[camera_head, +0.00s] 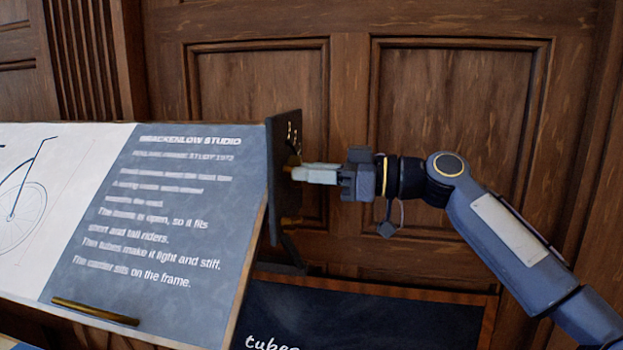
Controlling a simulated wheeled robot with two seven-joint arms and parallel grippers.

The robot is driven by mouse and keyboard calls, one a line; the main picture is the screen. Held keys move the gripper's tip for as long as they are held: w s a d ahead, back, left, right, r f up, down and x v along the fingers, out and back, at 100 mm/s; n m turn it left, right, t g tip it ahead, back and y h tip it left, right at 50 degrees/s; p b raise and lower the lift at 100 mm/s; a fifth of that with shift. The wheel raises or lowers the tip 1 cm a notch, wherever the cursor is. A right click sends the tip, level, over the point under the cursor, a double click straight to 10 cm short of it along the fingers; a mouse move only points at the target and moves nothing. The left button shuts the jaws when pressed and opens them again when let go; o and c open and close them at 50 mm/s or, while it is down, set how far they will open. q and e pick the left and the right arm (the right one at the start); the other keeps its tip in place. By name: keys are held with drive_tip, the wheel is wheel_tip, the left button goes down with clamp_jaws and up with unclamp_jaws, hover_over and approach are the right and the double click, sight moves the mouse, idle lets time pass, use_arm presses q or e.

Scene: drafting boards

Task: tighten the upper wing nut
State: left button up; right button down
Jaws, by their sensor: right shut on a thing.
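The upper wing nut (293,161) is a small brass piece on the dark side plate (281,190) at the right end of the tilted drafting board (255,225). My right gripper (296,173) reaches in from the right, with its pale fingers level and shut on the wing nut. The fingers hide most of the nut, so its turn angle does not show. My left gripper is not in view.
The board carries a bicycle drawing (25,195) and a brass bar (95,311) along its lower edge. A dark chalkboard (350,320) with a wooden frame stands below right. Wooden panelling (450,110) closes off the back.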

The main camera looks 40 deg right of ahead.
drive_tip(key=shift+m+p, duration=0.85)
drive_tip(key=shift+m, duration=7.45)
drive_tip(key=c, duration=1.4)
unclamp_jaws()
